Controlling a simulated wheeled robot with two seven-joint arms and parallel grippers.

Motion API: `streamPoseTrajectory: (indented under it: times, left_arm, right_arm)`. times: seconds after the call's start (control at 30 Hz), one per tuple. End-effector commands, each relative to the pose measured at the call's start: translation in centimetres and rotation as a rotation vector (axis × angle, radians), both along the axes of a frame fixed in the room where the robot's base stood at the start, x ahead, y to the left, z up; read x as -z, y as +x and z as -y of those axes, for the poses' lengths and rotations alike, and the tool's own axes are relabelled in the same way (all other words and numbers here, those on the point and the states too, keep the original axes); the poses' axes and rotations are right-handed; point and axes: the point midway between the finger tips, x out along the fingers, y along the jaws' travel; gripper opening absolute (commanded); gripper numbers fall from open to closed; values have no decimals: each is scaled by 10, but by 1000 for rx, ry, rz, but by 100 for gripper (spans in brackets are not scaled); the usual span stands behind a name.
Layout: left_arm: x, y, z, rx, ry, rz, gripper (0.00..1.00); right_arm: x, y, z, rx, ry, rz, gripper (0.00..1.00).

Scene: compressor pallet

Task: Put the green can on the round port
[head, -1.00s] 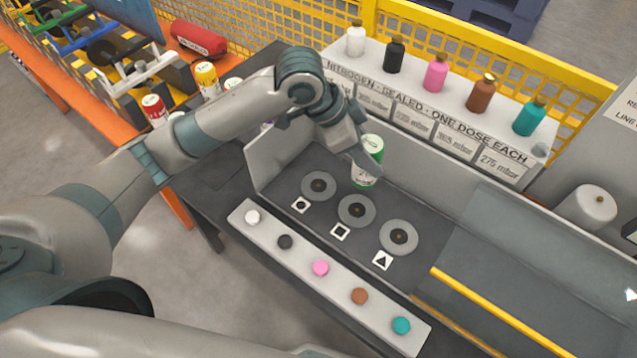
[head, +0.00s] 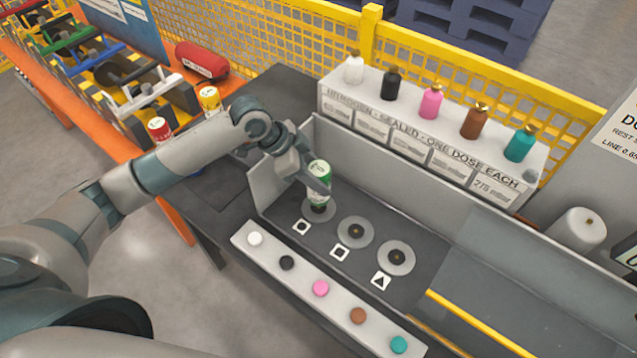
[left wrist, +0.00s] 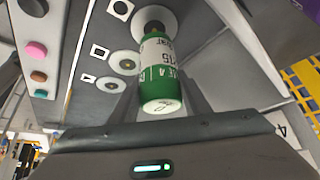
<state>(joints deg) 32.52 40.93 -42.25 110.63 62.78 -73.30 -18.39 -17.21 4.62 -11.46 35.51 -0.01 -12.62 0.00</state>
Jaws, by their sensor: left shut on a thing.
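The green can (head: 319,173), with a white label, is held by my left gripper (head: 316,184), which is shut on it. The can looks about upright. In the head view its lower end covers the middle of the round port (head: 308,212), the grey disc beside the circle mark (head: 302,226). I cannot tell whether it touches the disc. In the left wrist view the can (left wrist: 162,85) lies between the fingers, with the round port (left wrist: 146,16) partly hidden beyond its far end. My right gripper is not in view.
Discs by the square mark (head: 355,232) and triangle mark (head: 396,257) are empty. A strip of coloured buttons (head: 320,288) runs in front. A grey tray wall (head: 268,182) stands close left of the can. Behind is a white rack (head: 440,150) with several bottles.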

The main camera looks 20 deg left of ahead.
Motion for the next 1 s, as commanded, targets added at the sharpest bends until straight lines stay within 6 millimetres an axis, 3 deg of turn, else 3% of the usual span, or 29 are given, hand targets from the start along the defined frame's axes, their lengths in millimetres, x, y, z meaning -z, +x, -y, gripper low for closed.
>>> streamPoseTrajectory:
  times: [0.33, 0.7, 1.0]
  left_arm:
    - [1, 0, 0, -1, -1, 0, 11]
    - [37, 0, 0, -2, -2, -2, 11]
    - [40, 0, 0, -1, -1, 1, 11]
  right_arm:
    - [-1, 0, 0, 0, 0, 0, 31]
    - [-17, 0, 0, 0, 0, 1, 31]
    - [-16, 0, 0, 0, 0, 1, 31]
